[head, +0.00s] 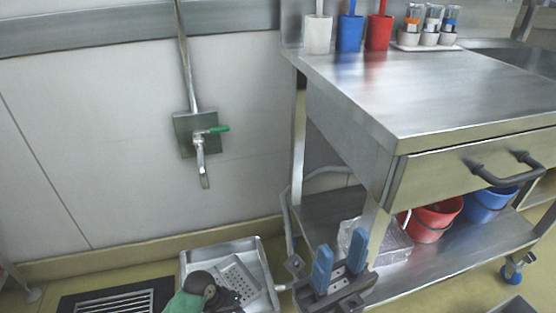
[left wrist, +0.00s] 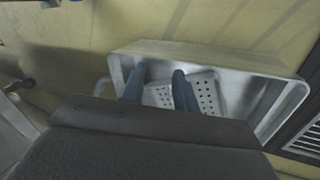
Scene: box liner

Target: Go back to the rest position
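My right gripper (head: 340,260) shows at the bottom of the head view, in front of the steel cart's lower shelf. Its two blue fingers stand apart and nothing shows between them. My left gripper (left wrist: 157,78) shows in the left wrist view, with its two dark blue fingers apart and nothing held between them. Those fingers show against a metal tray (left wrist: 240,98) on the floor. I cannot tell how far above the tray they are.
The steel cart (head: 420,90) stands at the right, with a drawer handle (head: 505,170) jutting out. Its lower shelf (head: 450,265) holds a red bucket (head: 430,222), a blue bucket (head: 488,203) and a clear box (head: 380,245). A floor grate (head: 115,303) lies left of the metal tray (head: 262,275).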

